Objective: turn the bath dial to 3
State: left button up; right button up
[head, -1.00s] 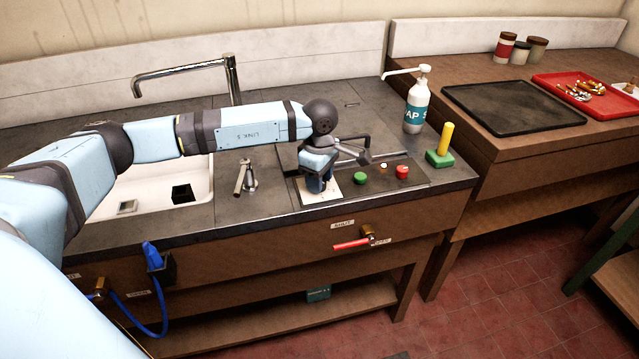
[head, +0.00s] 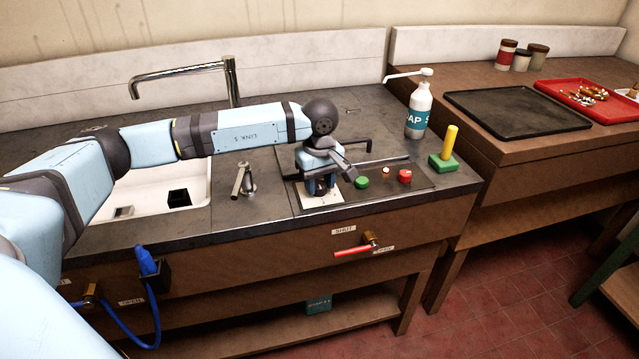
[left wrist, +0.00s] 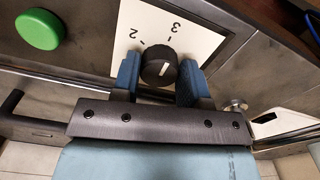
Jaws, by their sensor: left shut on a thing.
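The bath dial (left wrist: 158,66) is a black round knob with a white pointer line, on a white plate (left wrist: 205,40) marked with numbers; 2 and 3 show in the left wrist view. In the head view my left gripper (head: 321,186) is over the white plate (head: 322,201) and largely hides the dial. My right gripper is not in view.
Right of the dial are a green button (head: 362,182), a small lamp (head: 385,172) and a red button (head: 405,176). A soap bottle (head: 417,108) and a green block with a yellow post (head: 445,152) stand further right. A metal tap lever (head: 244,180) is to the left.

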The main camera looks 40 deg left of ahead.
aim_at(319, 185)
pick_arm(q)
jog(key=shift+r, duration=0.1)
dwell(0.3)
jog(key=o, duration=0.9)
notch_tip(319, 185, up, 14)
jog(key=shift+p, duration=0.3)
jog(key=shift+f, duration=0.2)
